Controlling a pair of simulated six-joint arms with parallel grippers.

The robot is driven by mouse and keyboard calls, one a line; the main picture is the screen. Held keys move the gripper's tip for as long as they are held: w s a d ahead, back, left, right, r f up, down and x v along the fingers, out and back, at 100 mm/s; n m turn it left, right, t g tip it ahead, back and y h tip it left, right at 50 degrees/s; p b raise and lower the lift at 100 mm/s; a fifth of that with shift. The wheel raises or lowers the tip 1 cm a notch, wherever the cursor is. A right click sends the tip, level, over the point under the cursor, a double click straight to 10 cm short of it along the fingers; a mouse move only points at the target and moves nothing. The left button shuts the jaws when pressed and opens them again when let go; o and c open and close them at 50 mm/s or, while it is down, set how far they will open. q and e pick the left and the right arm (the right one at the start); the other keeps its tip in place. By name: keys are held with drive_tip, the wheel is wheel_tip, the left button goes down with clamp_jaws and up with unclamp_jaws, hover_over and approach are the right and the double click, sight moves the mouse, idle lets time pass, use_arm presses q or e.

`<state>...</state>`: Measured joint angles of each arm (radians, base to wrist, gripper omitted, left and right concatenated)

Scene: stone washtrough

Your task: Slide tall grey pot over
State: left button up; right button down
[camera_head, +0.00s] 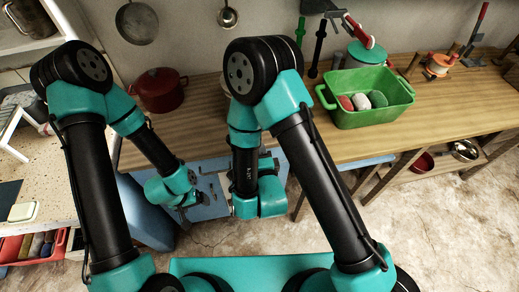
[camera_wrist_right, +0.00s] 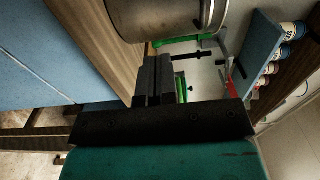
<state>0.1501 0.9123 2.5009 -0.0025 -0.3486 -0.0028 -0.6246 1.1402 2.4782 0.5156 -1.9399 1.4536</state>
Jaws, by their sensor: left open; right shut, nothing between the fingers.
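The tall grey pot (camera_wrist_right: 172,18) shows in the right wrist view as a rounded metal side at the top edge, with a dark handle-like piece beside it. Most of it is cut off there, and in the head view I cannot make it out behind my right arm. My right gripper (camera_wrist_right: 156,76) is shut and empty, its fingertips just short of the pot; I cannot tell if they touch. In the head view it is hidden by its own arm. My left gripper (camera_head: 193,205) is open and empty, low in front of the blue cabinet fronts, away from the counter top.
A red pot (camera_head: 161,88) stands on the wooden counter (camera_head: 350,150) at the left. A green bin (camera_head: 372,112) with several rolled cloths stands at the right. Tools stand along the wall behind. Shelves under the right counter hold bowls (camera_head: 464,151).

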drive_tip(key=w, duration=0.3)
drive_tip(key=w+a, duration=0.1)
drive_tip(key=w, duration=0.7)
drive_tip(key=shift+w+a, duration=0.1)
drive_tip(key=shift+a, duration=0.25)
